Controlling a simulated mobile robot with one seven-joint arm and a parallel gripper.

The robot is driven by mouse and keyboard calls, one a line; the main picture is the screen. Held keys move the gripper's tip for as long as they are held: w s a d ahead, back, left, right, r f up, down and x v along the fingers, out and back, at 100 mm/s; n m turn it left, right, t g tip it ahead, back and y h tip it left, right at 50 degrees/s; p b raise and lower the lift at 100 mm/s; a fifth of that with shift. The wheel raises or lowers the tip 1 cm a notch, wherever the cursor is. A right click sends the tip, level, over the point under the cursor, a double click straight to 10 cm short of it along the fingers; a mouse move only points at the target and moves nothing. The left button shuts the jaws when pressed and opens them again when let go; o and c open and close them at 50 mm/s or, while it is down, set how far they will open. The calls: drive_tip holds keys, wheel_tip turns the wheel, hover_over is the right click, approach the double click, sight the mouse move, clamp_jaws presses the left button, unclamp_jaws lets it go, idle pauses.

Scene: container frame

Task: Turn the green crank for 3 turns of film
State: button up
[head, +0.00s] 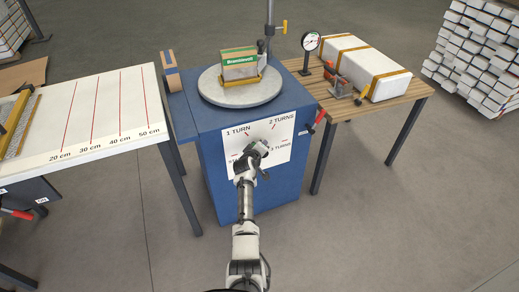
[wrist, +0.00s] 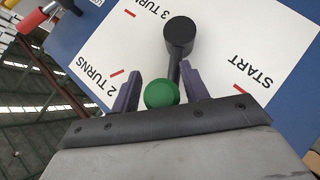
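The green crank knob (wrist: 161,94) shows in the wrist view at the end of a black crank arm (wrist: 174,68). The arm runs to a black hub (wrist: 180,35) on a white dial sheet (head: 282,132). In the wrist view the knob lies on the side between the 2 TURNS and START labels. My gripper (wrist: 160,88) has its two fingers apart, one on each side of the knob, with small gaps visible. In the head view my gripper (head: 258,150) covers most of the crank. A green-and-white labelled load (head: 240,68) stands on the round grey turntable (head: 222,98).
The dial is on the front of a blue cabinet (head: 220,180). A white table (head: 90,120) with centimetre lines stands left. A wooden table (head: 400,101) at right holds a white wrapped block (head: 362,70), a gauge (head: 311,41) and a clamp. A red-handled lever (head: 318,121) is beside the dial.

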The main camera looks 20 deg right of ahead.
drive_tip(key=shift+a+f, duration=0.1)
drive_tip(key=shift+a, duration=0.05)
drive_tip(key=shift+s+a, duration=0.25)
drive_tip(key=shift+a, duration=0.05)
drive_tip(key=v, duration=1.3)
drive_tip(key=shift+d+r+b, duration=0.15)
drive_tip(key=shift+r+b, duration=0.1)
drive_tip(key=shift+b, duration=0.05)
